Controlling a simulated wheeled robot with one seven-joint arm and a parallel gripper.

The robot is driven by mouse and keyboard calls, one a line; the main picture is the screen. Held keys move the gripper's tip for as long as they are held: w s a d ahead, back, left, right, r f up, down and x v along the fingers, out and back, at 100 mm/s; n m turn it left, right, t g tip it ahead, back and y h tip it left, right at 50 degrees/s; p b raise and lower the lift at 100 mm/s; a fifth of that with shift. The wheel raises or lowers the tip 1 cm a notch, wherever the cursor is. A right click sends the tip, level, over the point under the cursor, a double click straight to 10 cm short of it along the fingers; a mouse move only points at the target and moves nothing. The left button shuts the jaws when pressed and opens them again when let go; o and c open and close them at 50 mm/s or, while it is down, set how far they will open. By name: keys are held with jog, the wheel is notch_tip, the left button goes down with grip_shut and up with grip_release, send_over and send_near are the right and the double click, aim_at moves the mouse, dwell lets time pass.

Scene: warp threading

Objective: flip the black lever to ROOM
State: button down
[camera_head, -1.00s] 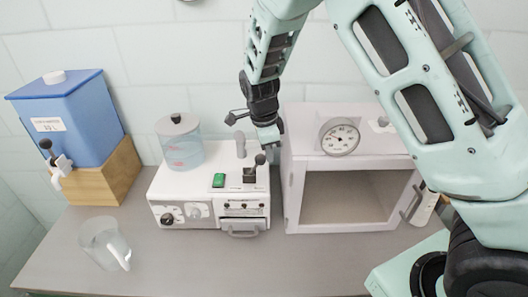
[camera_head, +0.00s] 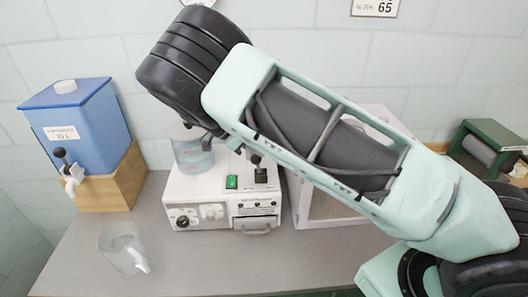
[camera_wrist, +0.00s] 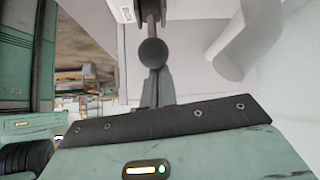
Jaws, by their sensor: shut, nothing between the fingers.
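The black lever (camera_head: 258,165) stands on top of the white device (camera_head: 190,216) in the head view. Its ball knob leans slightly left of its black base. The knob (camera_wrist: 152,52) also shows close up in the wrist view. My gripper (camera_wrist: 158,88) is shut with nothing in it. Its grey fingertips are right by the knob in that picture; I cannot tell whether they touch it. The lever's position labels are too small or too oblique to read.
A green switch (camera_head: 232,182) sits left of the lever. A clear lidded vessel (camera_head: 193,155) stands behind it. A white oven-like cabinet (camera_head: 320,212) is at the right, partly hidden by my arm. A blue tank (camera_head: 85,125) and a clear jug (camera_head: 124,250) are at the left.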

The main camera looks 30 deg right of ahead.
jog(key=shift+w+a+f+g+h+b, duration=0.2)
jog(key=shift+a+f+h+b, duration=0.05)
jog(key=shift+a+h+b, duration=0.25)
jog(key=shift+w+a+f+g+h+b, duration=0.15)
jog(key=shift+a+f+g+h+b, duration=0.1)
jog(key=shift+a+h+b, duration=0.2)
jog(key=shift+w+a+b, duration=0.15)
jog(key=shift+a+b, duration=0.1)
jog(key=shift+b, duration=0.4)
jog(key=shift+a, duration=0.15)
jog(key=shift+r, duration=0.1)
